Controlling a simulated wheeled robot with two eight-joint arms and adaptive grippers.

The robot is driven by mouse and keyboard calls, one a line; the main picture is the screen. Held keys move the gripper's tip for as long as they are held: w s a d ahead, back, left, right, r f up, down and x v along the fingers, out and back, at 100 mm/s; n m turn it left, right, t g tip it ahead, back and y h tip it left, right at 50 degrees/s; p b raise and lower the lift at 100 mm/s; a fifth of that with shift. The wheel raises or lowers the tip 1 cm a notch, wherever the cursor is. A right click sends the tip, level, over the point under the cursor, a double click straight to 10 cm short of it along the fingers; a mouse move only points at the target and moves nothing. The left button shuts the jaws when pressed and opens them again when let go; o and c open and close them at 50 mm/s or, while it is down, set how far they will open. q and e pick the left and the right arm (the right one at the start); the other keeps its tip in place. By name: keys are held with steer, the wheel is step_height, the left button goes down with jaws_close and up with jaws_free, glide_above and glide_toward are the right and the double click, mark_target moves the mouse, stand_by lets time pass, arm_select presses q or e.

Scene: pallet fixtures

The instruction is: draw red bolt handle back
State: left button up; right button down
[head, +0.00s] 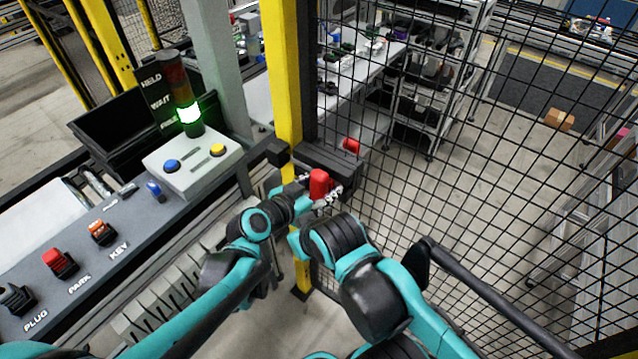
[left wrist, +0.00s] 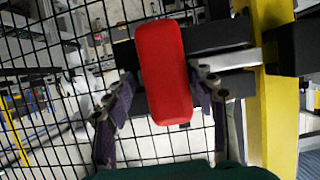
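The red bolt handle (head: 319,183) shows at the middle of the head view, at the dark bolt housing on the yellow post. In the left wrist view the red handle (left wrist: 165,75) stands nearly upright in front of dark bars. My left gripper (head: 322,193) is at the handle. In the left wrist view its fingers (left wrist: 163,86) lie on either side of the handle, open, with a narrow gap at the left; contact on the right side is unclear. My right arm shows beside the left one, but its gripper cannot be made out.
A yellow post (head: 284,75) and black mesh fence (head: 450,190) stand behind the handle. A second red piece (head: 351,146) sits on the dark housing (head: 325,158). At left is a console (head: 125,235) with a button box (head: 190,162) and a lamp stack lit green (head: 188,114).

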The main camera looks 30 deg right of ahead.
arm_select(q)
steer(key=shift+w, duration=0.1)
steer(key=shift+a, duration=0.2)
steer(key=v, duration=1.1)
steer(key=shift+s+a, duration=0.25)
steer(key=shift+r, duration=0.15)
steer(key=s+a+f+n+y, duration=0.1)
steer(key=a+n+y, duration=0.3)
steer(key=a, duration=0.8)
steer(key=s+a+f+n+t+y+b, duration=0.1)
steer(key=a+f+n+y, duration=0.3)
steer(key=a, duration=0.8)
steer(key=s+a+f+n+t+y+b, duration=0.1)
steer(key=s+a+f+n+y, duration=0.1)
steer(key=a, duration=1.1)
steer(key=f+n+y, duration=0.1)
steer(key=n+y, duration=0.1)
steer(key=n, duration=0.1)
steer(key=shift+s+f+n, duration=0.15)
steer(key=shift+s+n, duration=0.05)
steer(key=shift+n, duration=0.1)
